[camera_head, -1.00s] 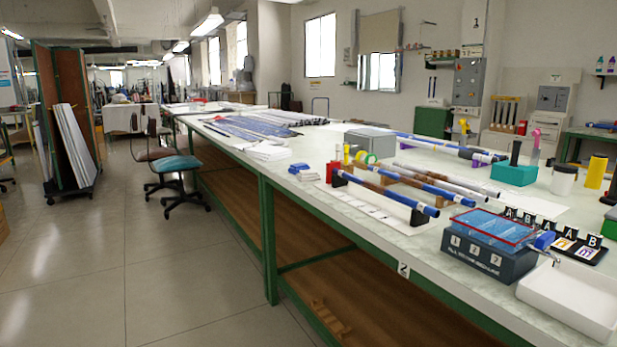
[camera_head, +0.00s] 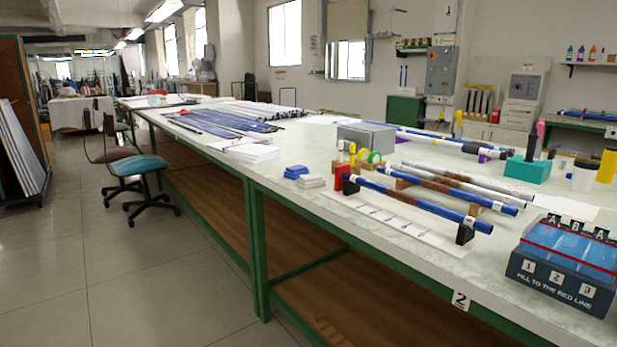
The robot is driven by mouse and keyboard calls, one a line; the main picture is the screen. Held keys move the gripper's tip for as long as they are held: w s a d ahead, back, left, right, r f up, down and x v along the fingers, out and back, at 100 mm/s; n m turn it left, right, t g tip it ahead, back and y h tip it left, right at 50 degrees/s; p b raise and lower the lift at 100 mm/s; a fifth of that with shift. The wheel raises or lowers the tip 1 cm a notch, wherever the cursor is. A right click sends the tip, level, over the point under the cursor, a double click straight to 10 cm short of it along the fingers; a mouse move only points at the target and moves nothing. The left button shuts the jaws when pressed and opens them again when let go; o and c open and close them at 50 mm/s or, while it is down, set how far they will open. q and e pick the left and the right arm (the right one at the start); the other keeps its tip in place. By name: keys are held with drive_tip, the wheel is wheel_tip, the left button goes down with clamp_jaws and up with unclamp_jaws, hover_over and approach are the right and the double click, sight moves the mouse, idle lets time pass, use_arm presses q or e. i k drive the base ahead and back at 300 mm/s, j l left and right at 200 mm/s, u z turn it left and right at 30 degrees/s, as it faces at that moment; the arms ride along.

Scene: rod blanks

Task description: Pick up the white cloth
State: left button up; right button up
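A small stack of folded white pieces (camera_head: 311,181), which look like cloths, lies on the long workbench (camera_head: 345,228) near its front edge. A stack of folded blue pieces (camera_head: 296,171) lies just left of and behind it. A larger flat white stack (camera_head: 252,151) lies farther back on the bench; I cannot tell whether it is cloth or paper. Neither of my grippers is in view.
Right of the white pieces, a blue-brown rod (camera_head: 415,201) rests on red and black supports above a white strip. A dark box with blue compartments (camera_head: 568,262) stands at the right. A chair (camera_head: 138,166) stands left of the bench. Floor is clear in front.

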sight(306, 183)
drive_tip(key=i+j+z, duration=0.1)
drive_tip(key=i+j, duration=0.3)
drive_tip(key=j, duration=0.25)
drive_tip(key=i+j+z, duration=0.15)
drive_tip(key=j, duration=0.2)
drive_tip(key=i+j+z, duration=0.1)
drive_tip(key=j, duration=0.25)
drive_tip(key=i+j+z, duration=0.1)
drive_tip(key=i+j, duration=0.3)
drive_tip(key=j, duration=0.35)
drive_tip(key=z, duration=0.05)
